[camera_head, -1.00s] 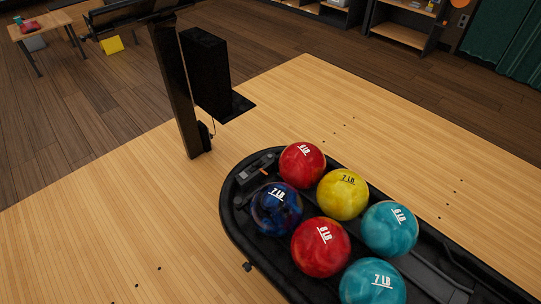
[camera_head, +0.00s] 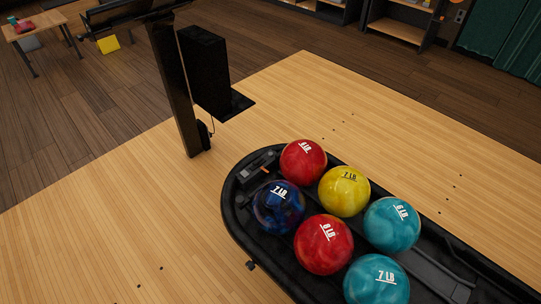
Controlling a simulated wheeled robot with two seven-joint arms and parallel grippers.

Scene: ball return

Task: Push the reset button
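The black ball return (camera_head: 232,217) lies at the lower right, with several bowling balls in it. No part is clearly readable as a reset button. A small dark fitting (camera_head: 262,168) with an orange mark sits inside the rim at its far left end. A small dark knob (camera_head: 251,265) sticks out from the near outer side of the rim; I cannot tell what it is. Neither of my grippers is in view.
A red ball (camera_head: 303,162), a yellow ball (camera_head: 344,191) and a dark blue ball (camera_head: 278,207) are among those in the return. A black post (camera_head: 176,90) with a dark box (camera_head: 205,72) stands behind. The wooden floor (camera_head: 110,225) left of the return is clear.

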